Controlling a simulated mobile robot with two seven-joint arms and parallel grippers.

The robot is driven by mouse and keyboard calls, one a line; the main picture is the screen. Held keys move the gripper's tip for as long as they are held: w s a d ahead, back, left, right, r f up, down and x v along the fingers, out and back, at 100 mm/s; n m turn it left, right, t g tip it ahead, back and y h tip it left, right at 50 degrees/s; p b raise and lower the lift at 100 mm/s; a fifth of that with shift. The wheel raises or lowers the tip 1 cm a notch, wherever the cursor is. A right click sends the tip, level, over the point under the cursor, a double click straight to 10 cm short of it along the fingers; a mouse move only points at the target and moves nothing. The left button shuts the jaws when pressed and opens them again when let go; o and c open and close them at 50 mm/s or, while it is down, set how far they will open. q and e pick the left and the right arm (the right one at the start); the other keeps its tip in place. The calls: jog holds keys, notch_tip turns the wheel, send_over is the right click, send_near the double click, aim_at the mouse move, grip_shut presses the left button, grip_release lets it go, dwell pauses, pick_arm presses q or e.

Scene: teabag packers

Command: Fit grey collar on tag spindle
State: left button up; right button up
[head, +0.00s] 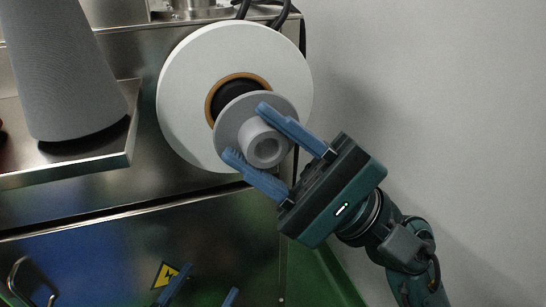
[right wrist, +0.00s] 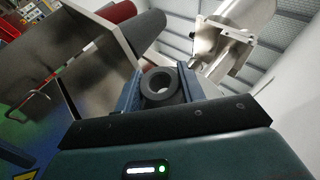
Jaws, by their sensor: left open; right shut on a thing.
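The grey collar (head: 233,112) is a round flange with a hollow hub. My right gripper (head: 245,132) is shut on the hub, one blue finger on each side. The hub's open end also shows between the fingers in the right wrist view (right wrist: 158,84). The tag spindle's dark end (head: 234,88) shows inside the tan core of a white roll (head: 183,75). The collar covers the lower right of that core and is off-centre from it. I cannot tell whether collar and roll touch. My left gripper (head: 203,288) is open and empty at the bottom edge; only its blue fingertips show.
A grey cone (head: 65,70) stands on a metal tray (head: 118,160) at the left. The steel machine front (head: 110,205) carries a yellow warning sign (head: 163,273) and a handle (head: 18,275). Black cables (head: 281,16) hang above the roll. A bare wall (head: 430,90) fills the right side.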

aim_at(248, 119)
jog(key=shift+w, duration=0.15)
jog(key=shift+b, duration=0.6)
dwell(1.8)
jog(key=shift+w+a, duration=0.1)
jog(key=shift+w, duration=0.05)
jog(key=shift+w, duration=0.15)
jog(key=shift+w+a+f+b, duration=0.1)
jog(key=shift+w+a+b, duration=0.15)
jog(key=shift+w+b, duration=0.3)
jog(key=shift+w+a+b, duration=0.2)
jog(key=shift+w+b, duration=0.15)
jog(key=shift+w, duration=0.4)
jog(key=shift+w, duration=0.2)
jog(key=shift+w+a, duration=0.1)
jog(key=shift+w, duration=0.05)
jog(key=shift+w+a+b, duration=0.2)
jog(key=shift+w+b, duration=0.15)
jog(key=shift+w, duration=0.15)
jog(key=shift+w+a+b, duration=0.15)
jog(key=shift+w+b, duration=0.2)
jog(key=shift+w, duration=0.15)
